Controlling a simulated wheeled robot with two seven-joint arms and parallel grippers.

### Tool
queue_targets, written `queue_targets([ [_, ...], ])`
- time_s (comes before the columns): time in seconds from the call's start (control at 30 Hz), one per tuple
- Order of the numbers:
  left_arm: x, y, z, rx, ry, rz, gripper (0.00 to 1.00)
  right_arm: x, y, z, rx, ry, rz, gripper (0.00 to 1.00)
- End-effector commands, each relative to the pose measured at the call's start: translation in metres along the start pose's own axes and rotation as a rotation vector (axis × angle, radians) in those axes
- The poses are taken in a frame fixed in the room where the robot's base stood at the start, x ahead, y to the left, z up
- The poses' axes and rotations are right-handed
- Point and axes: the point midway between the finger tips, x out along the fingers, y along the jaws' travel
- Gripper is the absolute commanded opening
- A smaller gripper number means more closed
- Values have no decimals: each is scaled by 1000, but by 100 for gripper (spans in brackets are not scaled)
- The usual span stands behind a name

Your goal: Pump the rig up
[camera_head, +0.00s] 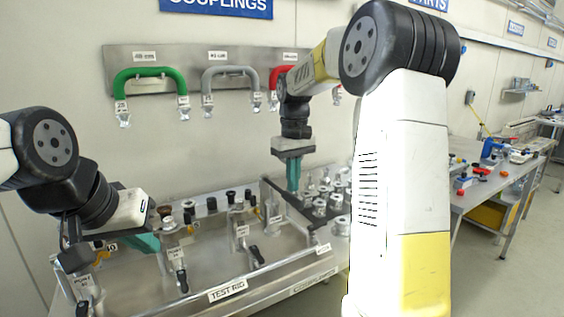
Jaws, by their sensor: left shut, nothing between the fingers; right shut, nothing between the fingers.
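The metal test rig (205,300) stands on the bench in front of me, with a "TEST RIG" label at its front edge. Black-handled levers (257,255) and (182,278) stand on it among labelled ports. My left gripper (148,243) has teal fingers and is shut and empty over the rig's left part, close to a metal fitting. My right gripper (293,187) is shut and empty, pointing down at the rig's right part, by a dark bar (288,205). Whether it touches the bar I cannot tell.
A wall rack (196,56) holds hoses: green (150,73), grey (230,72) and red (276,72). Several metal couplings (320,207) stand at the right of the rig. A side bench (490,190) with loose parts stands at the right. Open floor lies before that bench.

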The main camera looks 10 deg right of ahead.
Motion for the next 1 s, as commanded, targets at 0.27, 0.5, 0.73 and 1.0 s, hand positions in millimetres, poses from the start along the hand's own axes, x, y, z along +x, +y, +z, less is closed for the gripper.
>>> queue_targets([
  [0.27, 0, 0, 0, 0, 0, 0, 0, 0, 0, 0, 0, 0, 0, 0],
  [0.5, 0, 0, 0, 0, 0, 0, 0, 9, 0, 0, 0, -2, 0, 0],
  [0.73, 0, 0, 0, 0, 0, 0, 0, 20, 0, 0, 0, -2, 0, 0],
  [1.0, 0, 0, 0, 0, 0, 0, 0, 44, 0, 0, 0, -3, -1, 0],
])
